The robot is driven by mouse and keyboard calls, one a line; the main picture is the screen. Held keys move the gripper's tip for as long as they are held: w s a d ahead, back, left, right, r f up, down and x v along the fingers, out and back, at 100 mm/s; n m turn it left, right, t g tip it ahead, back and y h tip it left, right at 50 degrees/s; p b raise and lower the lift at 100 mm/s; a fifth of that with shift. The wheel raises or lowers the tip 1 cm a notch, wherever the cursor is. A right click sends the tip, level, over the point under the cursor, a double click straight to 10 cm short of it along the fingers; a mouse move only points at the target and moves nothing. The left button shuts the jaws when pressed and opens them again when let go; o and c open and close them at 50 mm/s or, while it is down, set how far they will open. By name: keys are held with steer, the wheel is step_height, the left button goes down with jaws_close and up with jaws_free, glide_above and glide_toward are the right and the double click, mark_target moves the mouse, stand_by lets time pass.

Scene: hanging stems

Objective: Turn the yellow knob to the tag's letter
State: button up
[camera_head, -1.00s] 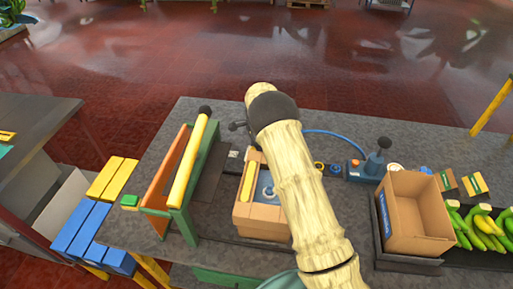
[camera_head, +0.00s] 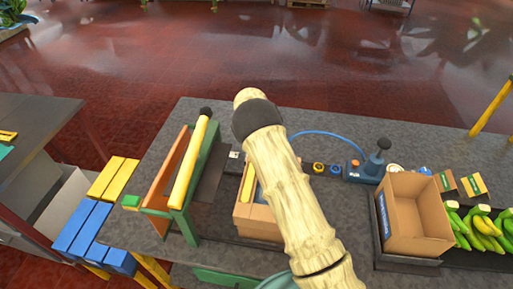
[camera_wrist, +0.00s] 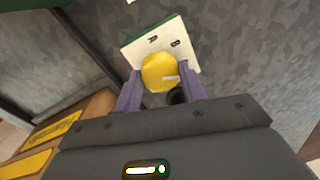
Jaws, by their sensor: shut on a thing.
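The yellow knob (camera_wrist: 158,70) is round with a short white mark at its lower right. It sits on a white plate (camera_wrist: 184,55) that shows the letters A and B above the knob. My gripper (camera_wrist: 160,92) is shut on the knob, with one purple-grey finger on each side of it. The lower part of the knob is partly hidden by the gripper. In the head view my arm (camera_head: 283,190) covers the gripper and the knob. I cannot make out a separate tag with a letter.
An open cardboard box (camera_head: 413,213), a blue lever unit (camera_head: 362,172) and bananas (camera_head: 485,228) are to the right.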

steer(key=shift+w+r, duration=0.15)
stand_by(0.3)
steer(key=o, duration=1)
steer(key=r+b, duration=0.1)
steer(key=r, duration=1)
steer(key=s+r+b, duration=0.1)
steer(key=r, duration=0.5)
steer(key=shift+a+r+b, duration=0.1)
steer(key=shift+a+b, duration=0.15)
steer(key=shift+b, duration=0.1)
